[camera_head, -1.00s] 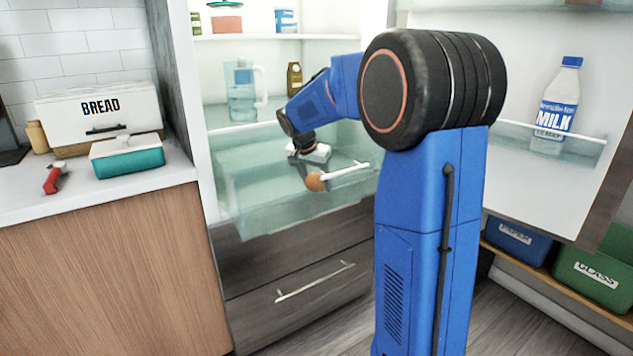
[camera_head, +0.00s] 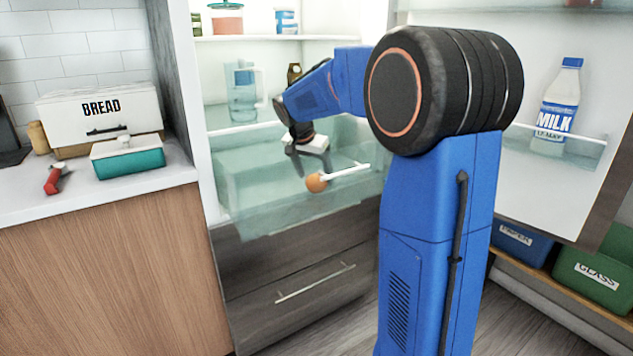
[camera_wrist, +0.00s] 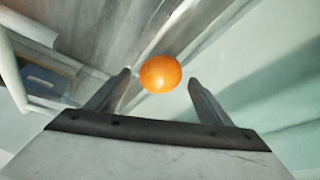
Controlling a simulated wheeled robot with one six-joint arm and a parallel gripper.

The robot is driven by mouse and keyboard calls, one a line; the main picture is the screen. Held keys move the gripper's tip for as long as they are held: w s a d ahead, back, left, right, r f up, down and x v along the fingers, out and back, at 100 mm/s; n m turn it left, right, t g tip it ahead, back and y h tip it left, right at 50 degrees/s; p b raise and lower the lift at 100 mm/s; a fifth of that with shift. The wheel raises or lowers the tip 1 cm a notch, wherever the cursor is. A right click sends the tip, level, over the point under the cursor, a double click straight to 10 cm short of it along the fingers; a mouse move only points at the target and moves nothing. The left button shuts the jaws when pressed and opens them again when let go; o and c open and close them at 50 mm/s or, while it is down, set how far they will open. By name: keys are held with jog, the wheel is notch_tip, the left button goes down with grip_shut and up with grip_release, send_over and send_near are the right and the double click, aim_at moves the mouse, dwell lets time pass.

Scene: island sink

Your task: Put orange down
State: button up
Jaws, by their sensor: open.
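The orange (camera_head: 316,183) is by the left end of the white handle of the pulled-out clear fridge drawer (camera_head: 255,195). I cannot tell whether it is inside the drawer or in front of it. My gripper (camera_head: 313,168) is open above the drawer, with its fingers pointing down toward the orange. In the wrist view the orange (camera_wrist: 160,73) shows between the two spread fingertips (camera_wrist: 159,78), with a visible gap on each side. What lies directly under the orange is not clear.
The fridge is open. A water jug (camera_head: 243,90) stands on the shelf behind my arm, and a milk bottle (camera_head: 557,108) stands in the door at right. A dark closed drawer (camera_head: 300,290) is below. A counter with a bread box (camera_head: 100,115) is at left.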

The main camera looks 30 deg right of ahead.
jog(key=v, duration=0.8)
jog(key=shift+r, duration=0.15)
jog(key=shift+a, duration=0.1)
